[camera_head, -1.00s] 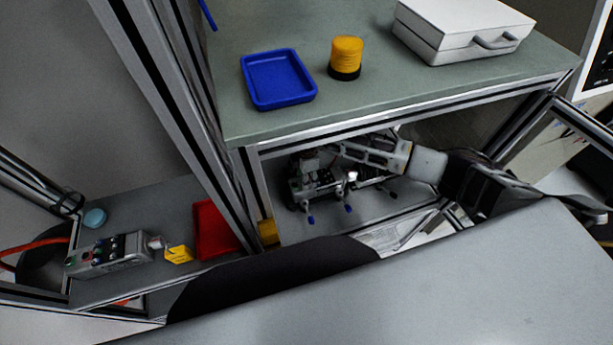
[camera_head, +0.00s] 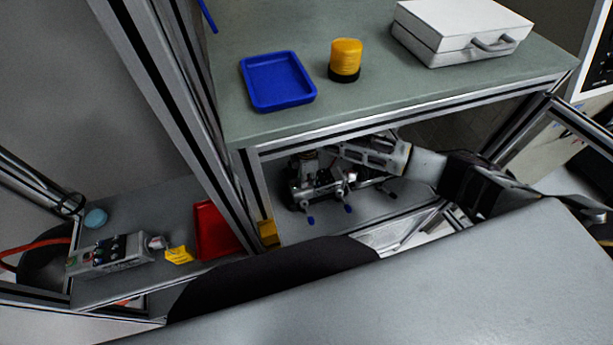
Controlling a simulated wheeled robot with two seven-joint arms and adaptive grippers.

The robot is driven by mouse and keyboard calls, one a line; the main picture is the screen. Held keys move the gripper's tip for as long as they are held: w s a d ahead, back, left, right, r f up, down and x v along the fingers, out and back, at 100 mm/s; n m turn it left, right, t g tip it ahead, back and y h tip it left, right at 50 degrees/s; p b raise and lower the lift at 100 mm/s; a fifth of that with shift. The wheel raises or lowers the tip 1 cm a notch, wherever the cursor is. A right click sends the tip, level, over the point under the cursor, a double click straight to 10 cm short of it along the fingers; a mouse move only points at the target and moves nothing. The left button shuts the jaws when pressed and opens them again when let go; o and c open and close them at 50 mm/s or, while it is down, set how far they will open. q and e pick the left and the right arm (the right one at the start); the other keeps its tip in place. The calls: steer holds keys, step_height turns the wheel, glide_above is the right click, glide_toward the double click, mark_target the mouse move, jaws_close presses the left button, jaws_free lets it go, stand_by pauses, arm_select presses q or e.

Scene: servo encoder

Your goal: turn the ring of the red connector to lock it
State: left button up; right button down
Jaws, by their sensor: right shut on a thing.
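My right gripper (camera_head: 328,152) reaches in from the right under the green tabletop, at the back of the shelf. Its fingertips are at the top of a small metal assembly (camera_head: 318,188) with blue-tipped levers. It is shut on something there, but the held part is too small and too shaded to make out. I cannot pick out the red connector or its ring for certain. My left gripper does not show.
The green tabletop (camera_head: 400,95) holds a blue tray (camera_head: 244,86), a yellow-and-black cylinder (camera_head: 345,58) and a white case (camera_head: 462,30). A grey control box (camera_head: 110,254), a yellow block (camera_head: 179,255) and a red bin (camera_head: 214,230) are at left. Metal frame posts border the shelf opening.

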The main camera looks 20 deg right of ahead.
steer(key=shift+r, duration=0.1)
steer(key=shift+m+p, duration=0.4)
steer(key=shift+p, duration=0.3)
steer(key=shift+m+p, duration=0.6)
steer(key=shift+p, duration=0.2)
steer(key=shift+a+m+p, duration=0.1)
steer(key=shift+m+p, duration=0.7)
steer(key=shift+p, duration=0.3)
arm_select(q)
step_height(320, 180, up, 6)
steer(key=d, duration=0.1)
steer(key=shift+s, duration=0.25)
arm_select(e)
steer(key=shift+m, duration=0.3)
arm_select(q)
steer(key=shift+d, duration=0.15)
arm_select(e)
steer(key=c, duration=1.2)
jaws_free()
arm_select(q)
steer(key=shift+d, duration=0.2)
arm_select(e)
steer(key=shift+o, duration=0.2)
